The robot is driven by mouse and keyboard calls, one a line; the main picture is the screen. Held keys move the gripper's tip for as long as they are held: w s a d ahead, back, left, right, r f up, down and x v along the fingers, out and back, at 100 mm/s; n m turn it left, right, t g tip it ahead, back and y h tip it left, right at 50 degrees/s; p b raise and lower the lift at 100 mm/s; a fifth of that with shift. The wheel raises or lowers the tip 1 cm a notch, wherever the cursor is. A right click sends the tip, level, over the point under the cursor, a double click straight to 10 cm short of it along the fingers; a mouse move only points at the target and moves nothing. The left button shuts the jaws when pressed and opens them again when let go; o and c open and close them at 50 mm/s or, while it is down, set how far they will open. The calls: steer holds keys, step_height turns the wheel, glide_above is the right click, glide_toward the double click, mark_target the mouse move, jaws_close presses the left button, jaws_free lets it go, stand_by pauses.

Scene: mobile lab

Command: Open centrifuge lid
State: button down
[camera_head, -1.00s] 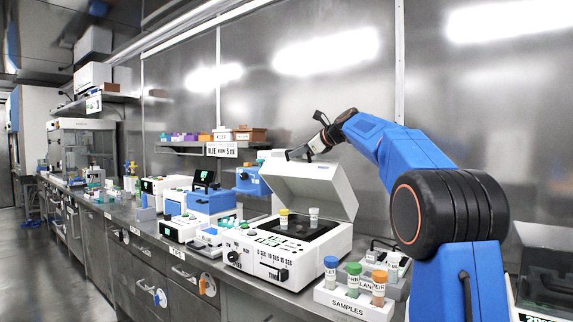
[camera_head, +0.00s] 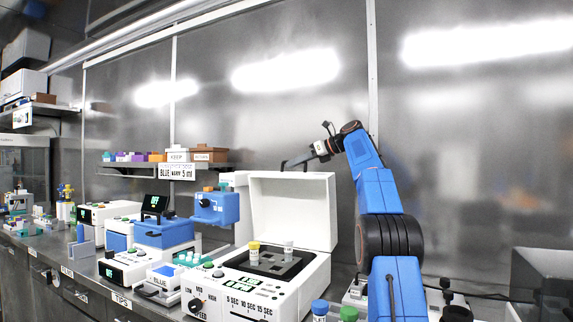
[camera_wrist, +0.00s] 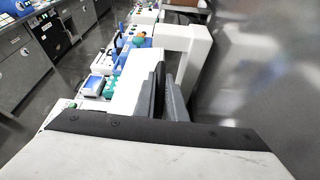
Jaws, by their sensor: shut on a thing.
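The white centrifuge (camera_head: 312,287) stands on the bench with its lid (camera_head: 292,212) raised, close to upright at the back. My gripper (camera_head: 297,162) is at the lid's top edge, shut on the lid. In the wrist view the grey fingers (camera_wrist: 166,97) are close together beside a white panel, probably the lid; the exact contact is hidden.
Blue and white devices (camera_head: 163,232) stand left of the centrifuge. A wall shelf (camera_head: 150,166) with small boxes is behind them. Blue-capped (camera_head: 320,308) and green-capped (camera_head: 348,314) tubes stand in front. The steel wall is close behind the lid.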

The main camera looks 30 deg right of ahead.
steer(key=shift+w+d, duration=0.15)
steer(key=shift+d, duration=0.05)
steer(key=c, duration=1.8)
jaws_free()
steer(key=shift+v, duration=3.65)
